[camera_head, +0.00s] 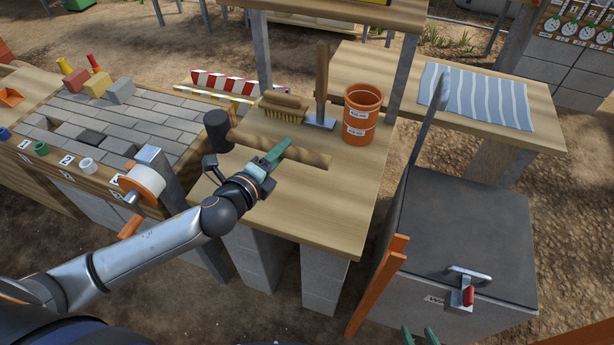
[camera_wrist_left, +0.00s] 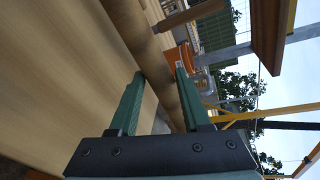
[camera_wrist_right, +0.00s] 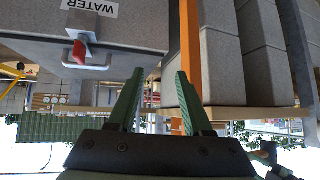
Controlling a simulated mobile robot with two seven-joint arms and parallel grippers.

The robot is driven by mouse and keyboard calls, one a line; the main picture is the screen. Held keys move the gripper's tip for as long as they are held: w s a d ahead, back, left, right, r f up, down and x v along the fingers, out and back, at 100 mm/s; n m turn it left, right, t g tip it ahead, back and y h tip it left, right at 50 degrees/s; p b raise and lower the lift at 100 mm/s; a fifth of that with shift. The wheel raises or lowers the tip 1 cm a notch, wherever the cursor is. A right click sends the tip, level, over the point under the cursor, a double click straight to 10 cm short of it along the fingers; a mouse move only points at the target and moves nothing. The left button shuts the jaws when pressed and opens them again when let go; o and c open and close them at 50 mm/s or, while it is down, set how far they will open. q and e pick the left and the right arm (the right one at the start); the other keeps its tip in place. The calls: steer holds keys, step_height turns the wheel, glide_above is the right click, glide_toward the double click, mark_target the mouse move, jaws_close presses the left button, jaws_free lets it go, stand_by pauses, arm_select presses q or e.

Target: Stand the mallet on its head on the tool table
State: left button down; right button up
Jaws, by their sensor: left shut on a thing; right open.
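The mallet has a black head (camera_head: 217,131) and a wooden handle (camera_head: 308,156). It is on its side at the left of the wooden tool table (camera_head: 335,215), handle roughly level and pointing right; I cannot tell whether it touches the top. My left gripper (camera_head: 279,152) is shut on the handle, partly hiding it. In the left wrist view the handle (camera_wrist_left: 135,35) runs between the fingers (camera_wrist_left: 160,92); the head is out of that view. My right gripper (camera_head: 421,337) is open and empty, low in front of the grey chest; it shows in the right wrist view (camera_wrist_right: 157,90).
At the table's back stand a brush (camera_head: 284,107), an upright wooden-handled tool (camera_head: 321,85) and an orange bucket (camera_head: 361,115). The front right of the tabletop is clear. A grey chest (camera_head: 465,235) is at right, a brick bench (camera_head: 125,125) at left.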

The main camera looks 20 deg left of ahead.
arm_select(q)
steer(key=w+d+f, duration=0.1)
steer(key=w+d+f+b, duration=0.1)
steer(key=d+f, duration=0.1)
steer(key=w+d+f, duration=0.1)
steer(key=d+f, duration=0.1)
steer(key=shift+f+b, duration=0.25)
steer(key=shift+b, duration=0.15)
steer(key=f, duration=0.1)
steer(key=f+b, duration=0.1)
steer(key=f, duration=0.1)
steer(key=shift+w+d+f, duration=0.1)
steer(key=shift+w+d, duration=0.15)
steer(key=shift+d, duration=0.15)
steer(key=shift+f, duration=0.3)
arm_select(e)
steer(key=shift+w+a+f, duration=0.25)
steer(key=shift+a+f, duration=0.15)
steer(key=shift+f, duration=0.1)
steer(key=shift+w+a+f, duration=0.25)
steer(key=shift+a+f, duration=0.15)
steer(key=shift+f, duration=0.1)
